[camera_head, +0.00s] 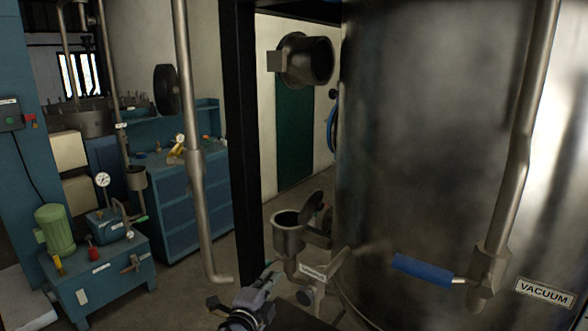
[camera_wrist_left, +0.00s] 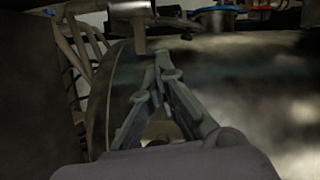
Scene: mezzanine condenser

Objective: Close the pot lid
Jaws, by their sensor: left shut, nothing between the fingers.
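A small grey metal pot (camera_head: 289,236) is mounted beside the big tank, low in the middle of the head view. Its round lid (camera_head: 313,206) is raised and tilted up at the pot's right side, and the dark opening of the pot shows. My left gripper (camera_head: 268,276) is below and in front of the pot, apart from the lid, and points up toward it. In the left wrist view its fingers (camera_wrist_left: 162,72) come together with nothing between them. A metal piece above the fingertips there is cut off, and I cannot tell what it is. My right gripper is not in view.
The big metal tank (camera_head: 430,150) fills the right side. A blue-handled valve (camera_head: 425,268) sticks out in front of it, near a VACUUM label (camera_head: 544,293). A vertical pipe (camera_head: 190,150) and a black post (camera_head: 242,140) stand left of the pot. A blue workbench (camera_head: 185,205) is further left.

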